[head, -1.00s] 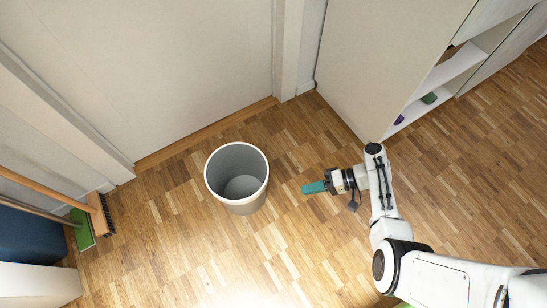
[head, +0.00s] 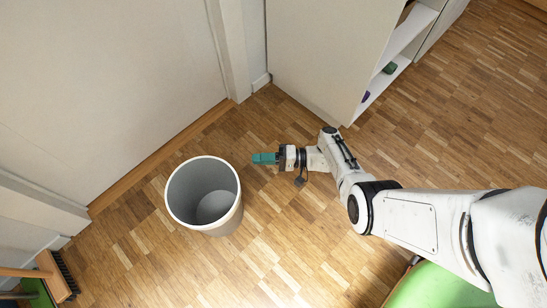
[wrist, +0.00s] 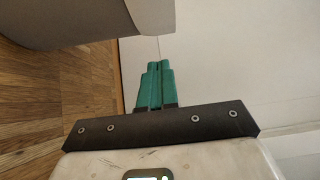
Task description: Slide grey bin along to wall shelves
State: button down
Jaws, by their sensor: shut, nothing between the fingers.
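Part of the bin (wrist: 100,15) also shows at the top left of the wrist view. My gripper (head: 262,158), with teal fingers, is just right of the bin's rim, apart from it and pointing left. In the wrist view the gripper's fingertips (wrist: 158,66) are together with nothing between them. The wall shelves (head: 401,45) are at the upper right, with a green item (head: 389,68) and a purple item (head: 366,96) on them.
A door (head: 100,90) and its frame (head: 231,50) lie behind the bin. A broom (head: 58,275) is at the lower left. A green surface (head: 440,288) is at the bottom right. Floor between the bin and the shelves is clear apart from my arm.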

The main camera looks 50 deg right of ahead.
aim_at(227, 168)
jog(key=shift+w+a, duration=0.35)
jog(key=shift+a, duration=0.7)
jog(key=shift+w+a, duration=0.35)
jog(key=shift+a, duration=0.65)
jog(key=shift+w+a, duration=0.35)
jog(key=shift+a, duration=0.7)
